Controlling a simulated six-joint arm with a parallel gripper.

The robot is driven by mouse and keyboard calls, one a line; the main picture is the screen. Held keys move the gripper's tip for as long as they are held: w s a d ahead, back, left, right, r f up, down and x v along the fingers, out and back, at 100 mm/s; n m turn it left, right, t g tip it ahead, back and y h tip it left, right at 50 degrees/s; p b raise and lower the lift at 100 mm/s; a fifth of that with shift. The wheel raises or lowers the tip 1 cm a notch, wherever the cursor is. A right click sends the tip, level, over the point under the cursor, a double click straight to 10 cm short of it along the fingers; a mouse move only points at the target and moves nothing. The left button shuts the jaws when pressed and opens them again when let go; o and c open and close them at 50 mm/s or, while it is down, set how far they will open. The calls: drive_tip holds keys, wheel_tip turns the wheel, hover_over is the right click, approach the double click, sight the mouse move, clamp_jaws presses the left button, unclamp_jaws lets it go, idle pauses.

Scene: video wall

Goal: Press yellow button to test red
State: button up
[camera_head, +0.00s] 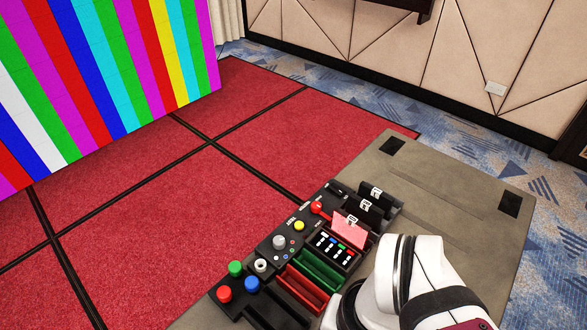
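My white arm shows at the bottom right, beside the panel. My gripper is not in view, so its state and its distance from the yellow button do not show.
Green (236,268), red (224,293) and blue (252,283) buttons cluster at the panel's near left. A grey knob (279,241) lies beside the yellow button. A pink-red card (349,229) stands upright behind a small display (333,248). The table (450,190) is bare behind.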

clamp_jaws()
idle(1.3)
